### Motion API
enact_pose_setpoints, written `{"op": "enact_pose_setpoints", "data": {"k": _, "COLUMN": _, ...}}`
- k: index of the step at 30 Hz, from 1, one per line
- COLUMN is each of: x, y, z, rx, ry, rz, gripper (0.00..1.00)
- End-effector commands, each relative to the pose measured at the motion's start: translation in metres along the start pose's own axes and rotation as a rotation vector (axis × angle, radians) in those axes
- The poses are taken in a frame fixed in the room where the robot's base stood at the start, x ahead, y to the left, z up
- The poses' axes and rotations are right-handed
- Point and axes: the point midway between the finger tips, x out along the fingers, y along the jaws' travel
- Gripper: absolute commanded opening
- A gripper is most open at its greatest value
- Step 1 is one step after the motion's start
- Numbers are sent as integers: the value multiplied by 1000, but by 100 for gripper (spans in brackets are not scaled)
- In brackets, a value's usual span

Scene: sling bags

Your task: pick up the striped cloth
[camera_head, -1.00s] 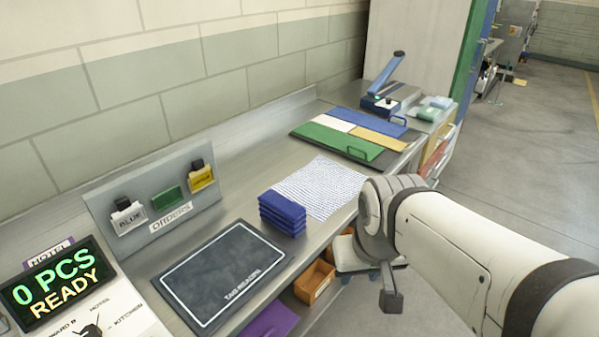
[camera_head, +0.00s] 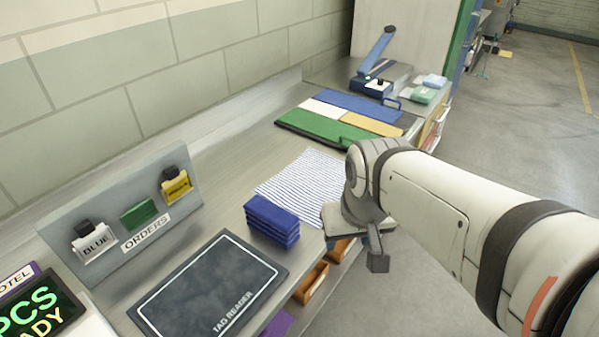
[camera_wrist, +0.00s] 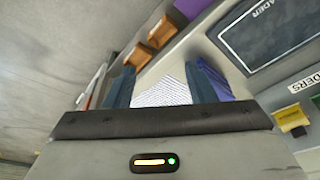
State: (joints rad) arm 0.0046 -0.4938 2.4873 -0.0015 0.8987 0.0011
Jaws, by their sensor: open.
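The striped cloth (camera_head: 303,182), white with thin blue lines, lies flat on the metal counter in the head view, next to a stack of folded blue cloths (camera_head: 272,220). It also shows in the wrist view (camera_wrist: 163,93) between the two fingers. My gripper (camera_wrist: 160,85) is open and empty, with its fingers on either side of the cloth in that picture. In the head view my arm's end hides the cloth's right edge, and the fingertips cannot be made out. I cannot tell the height of the fingers above the cloth.
A dark tag reader mat (camera_head: 212,285) lies at the front of the counter. A board with green, white, blue and yellow panels (camera_head: 335,128) lies behind the cloth. An orders panel (camera_head: 125,215) stands at the left. Orange bins (camera_head: 311,282) sit under the counter edge.

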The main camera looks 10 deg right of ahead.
Motion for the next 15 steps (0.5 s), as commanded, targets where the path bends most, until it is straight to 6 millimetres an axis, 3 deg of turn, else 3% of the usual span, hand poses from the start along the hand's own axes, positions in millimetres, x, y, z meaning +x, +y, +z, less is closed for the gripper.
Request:
{"op": "enact_pose_setpoints", "data": {"k": 8, "x": 11, "y": -7, "z": -60, "rx": 39, "ry": -73, "rz": 2, "gripper": 73}}
{"op": "enact_pose_setpoints", "data": {"k": 15, "x": 46, "y": -8, "z": -121, "rx": 75, "ry": -148, "rz": 5, "gripper": 73}}
